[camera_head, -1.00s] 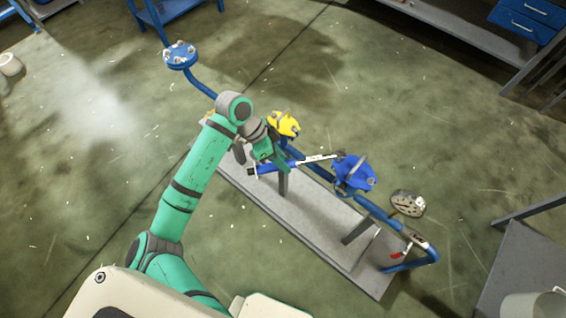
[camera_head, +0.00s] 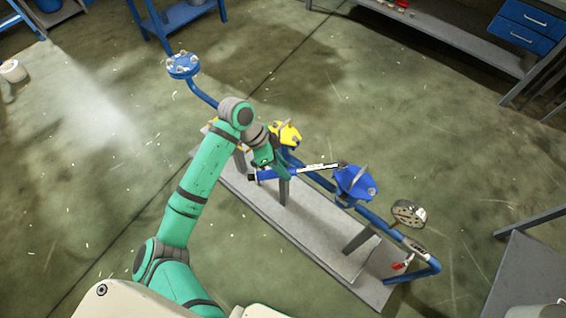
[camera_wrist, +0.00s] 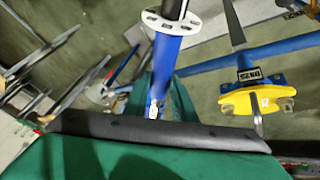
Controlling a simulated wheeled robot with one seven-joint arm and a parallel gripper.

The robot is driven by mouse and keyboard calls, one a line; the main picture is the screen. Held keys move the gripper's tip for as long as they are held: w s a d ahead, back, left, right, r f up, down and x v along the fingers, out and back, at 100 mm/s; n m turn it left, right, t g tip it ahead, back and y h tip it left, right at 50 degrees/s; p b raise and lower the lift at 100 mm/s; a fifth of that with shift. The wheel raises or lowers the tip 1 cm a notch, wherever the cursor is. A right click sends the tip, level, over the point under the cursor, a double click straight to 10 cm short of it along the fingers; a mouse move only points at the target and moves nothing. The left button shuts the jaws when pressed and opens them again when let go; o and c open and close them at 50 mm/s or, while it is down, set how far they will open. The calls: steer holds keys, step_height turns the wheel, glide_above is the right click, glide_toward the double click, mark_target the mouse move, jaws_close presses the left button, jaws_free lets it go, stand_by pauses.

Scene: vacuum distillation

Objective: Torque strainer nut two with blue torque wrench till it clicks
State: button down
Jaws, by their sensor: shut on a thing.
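The blue torque wrench has a blue handle (camera_head: 272,174) and a silver shaft (camera_head: 318,167). It lies across the line, its head end over the blue strainer (camera_head: 354,182); whether the head sits on a nut is too small to tell. My gripper (camera_head: 272,165) is shut on the handle, at the left of the strainer. The blue handle also runs up the wrist view (camera_wrist: 165,70). The individual strainer nuts cannot be told apart.
A yellow fitting (camera_head: 286,133) stands on the same blue pipe (camera_head: 375,207), close behind my gripper. A perforated metal disc (camera_head: 408,213) and a red-handled valve (camera_head: 402,264) are at the right. The grey base plate (camera_head: 290,220) lies below. Open floor surrounds it.

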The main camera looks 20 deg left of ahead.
steer(key=s+d+n+t+y, duration=0.1)
steer(key=s+d+n+t, duration=0.1)
steer(key=s+d+n, duration=0.2)
steer(key=s+d+n+t+y, duration=0.2)
steer(key=s+d+n, duration=0.3)
steer(key=d, duration=0.6)
steer(key=shift+s+d+n, duration=0.2)
steer(key=shift+d+n, duration=0.05)
steer(key=shift+n, duration=0.95)
stand_by(0.5)
steer(key=shift+a+m+h, duration=0.4)
steer(key=shift+a+m, duration=0.6)
steer(key=shift+a, duration=0.75)
steer(key=shift+w+a+m+g+h, duration=0.15)
steer(key=shift+w+a+m, duration=0.15)
steer(key=shift+a, duration=0.25)
steer(key=shift+w+a+m+g+h, duration=0.1)
steer(key=shift+w+a+m, duration=0.1)
steer(key=shift+a+m, duration=0.3)
steer(key=shift+w+a+m+g+h, duration=0.15)
steer(key=shift+w+a+m, duration=0.15)
steer(key=shift+a, duration=0.3)
